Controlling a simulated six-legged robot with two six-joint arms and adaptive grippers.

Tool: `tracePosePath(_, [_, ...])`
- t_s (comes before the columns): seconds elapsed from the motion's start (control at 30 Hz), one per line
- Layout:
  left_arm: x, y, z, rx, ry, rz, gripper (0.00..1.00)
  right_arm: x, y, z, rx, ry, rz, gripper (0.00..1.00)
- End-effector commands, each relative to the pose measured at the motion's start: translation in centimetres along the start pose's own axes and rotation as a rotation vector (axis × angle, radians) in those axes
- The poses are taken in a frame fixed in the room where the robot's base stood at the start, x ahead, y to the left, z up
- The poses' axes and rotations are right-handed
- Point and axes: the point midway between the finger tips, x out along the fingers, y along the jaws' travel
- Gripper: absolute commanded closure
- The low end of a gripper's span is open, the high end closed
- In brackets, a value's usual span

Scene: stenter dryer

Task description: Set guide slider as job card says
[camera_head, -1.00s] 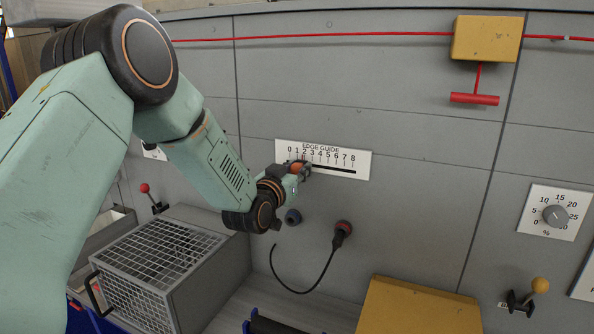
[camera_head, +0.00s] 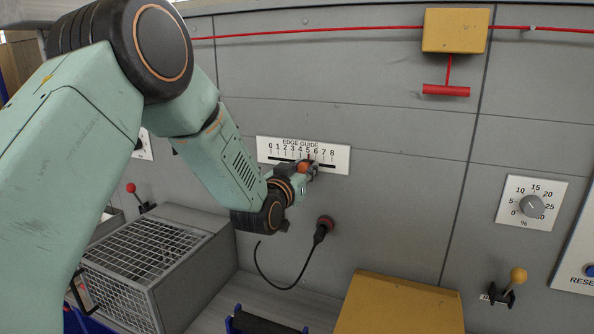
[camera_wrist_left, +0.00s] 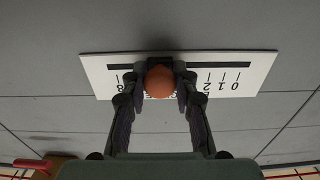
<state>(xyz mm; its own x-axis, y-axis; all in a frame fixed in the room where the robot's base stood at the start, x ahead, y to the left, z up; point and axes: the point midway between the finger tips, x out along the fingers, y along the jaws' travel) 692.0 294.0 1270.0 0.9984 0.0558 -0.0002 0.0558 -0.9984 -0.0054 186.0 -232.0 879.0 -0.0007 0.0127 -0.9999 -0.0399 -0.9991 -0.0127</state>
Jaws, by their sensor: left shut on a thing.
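The edge guide scale (camera_head: 330,158) is a white plate on the grey wall, numbered 0 to 8, with a black slot. Its slider has an orange knob (camera_head: 302,167), and a small marker above it stands near 5. My left gripper (camera_head: 309,171) is shut on the knob. In the left wrist view the plate (camera_wrist_left: 262,65) appears upside down, with the orange knob (camera_wrist_left: 159,82) between both fingers of the left gripper (camera_wrist_left: 160,85). The fingers hide the middle numbers there. My right gripper and the job card are not in view.
A red cord runs along the top to a yellow box (camera_head: 455,30) with a red T-handle (camera_head: 446,90). A percent dial (camera_head: 532,206) and a yellow-knobbed lever (camera_head: 517,276) are at right. A black cable (camera_head: 290,285) hangs below the scale. A mesh-topped box (camera_head: 150,250) stands lower left.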

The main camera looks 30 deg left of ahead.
Motion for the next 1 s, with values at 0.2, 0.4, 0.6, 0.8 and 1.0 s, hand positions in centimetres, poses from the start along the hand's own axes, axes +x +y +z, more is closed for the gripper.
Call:
tracePosePath(0.2, [-0.09, -0.10, 0.43, 0.000, -0.009, -0.001, 1.00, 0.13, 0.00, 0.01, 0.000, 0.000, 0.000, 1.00])
tracePosePath(0.4, [-0.10, -0.25, 0.41, -0.001, -0.009, -0.002, 1.00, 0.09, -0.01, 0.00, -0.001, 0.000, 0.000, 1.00])
tracePosePath(0.6, [-0.08, -0.26, 0.30, -0.001, -0.007, -0.002, 0.57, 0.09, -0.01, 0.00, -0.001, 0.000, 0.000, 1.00])
tracePosePath(0.8, [-0.03, -0.20, 0.15, 0.000, -0.003, -0.002, 0.48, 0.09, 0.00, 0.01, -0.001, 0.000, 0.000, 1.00])
tracePosePath(1.0, [-0.05, -0.08, 0.07, 0.000, -0.001, -0.002, 0.48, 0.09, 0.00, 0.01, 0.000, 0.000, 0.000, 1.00])
